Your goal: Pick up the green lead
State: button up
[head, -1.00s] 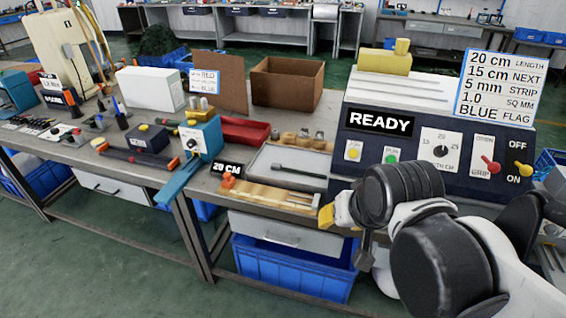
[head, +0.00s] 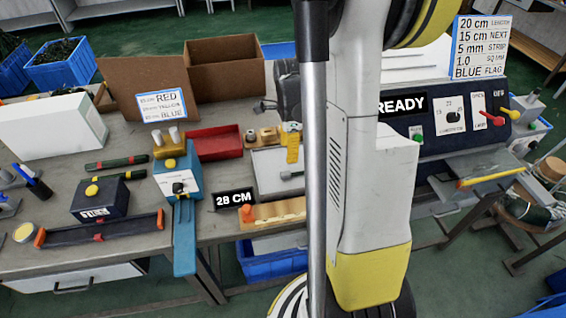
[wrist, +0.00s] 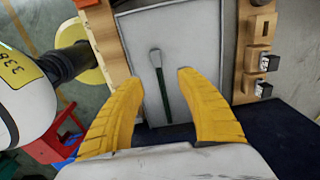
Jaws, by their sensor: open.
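The green lead (wrist: 162,88) lies on the pale grey tray (wrist: 133,33) in the wrist view, dark green with a grey tip at its far end. In the head view only a short part of the lead (head: 289,175) shows beside my arm; the rest is hidden. My gripper (wrist: 155,72) is open and empty, its two yellow fingers spread to the left and right of the lead. How high the fingers are above it is hard to tell. In the head view a yellow finger of my gripper (head: 293,148) shows over the back of the tray.
A wooden rack (wrist: 258,60) borders the tray. A READY panel (head: 402,103) is at right.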

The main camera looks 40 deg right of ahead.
jog(key=b, duration=0.2)
send_over(289, 173)
jog(key=f, duration=0.4)
jog(key=shift+w+d+f, duration=0.1)
jog(key=shift+d+f, duration=0.15)
jog(key=shift+d, duration=0.05)
jog(key=f+b, duration=0.1)
jog(key=f, duration=0.1)
jog(key=f+b, duration=0.1)
jog(key=f, duration=0.2)
jog(key=shift+a+f+b, duration=0.2)
jog(key=shift+f+b, duration=0.05)
jog(key=shift+b, duration=0.15)
jog(key=shift+r, duration=0.1)
grip_shut()
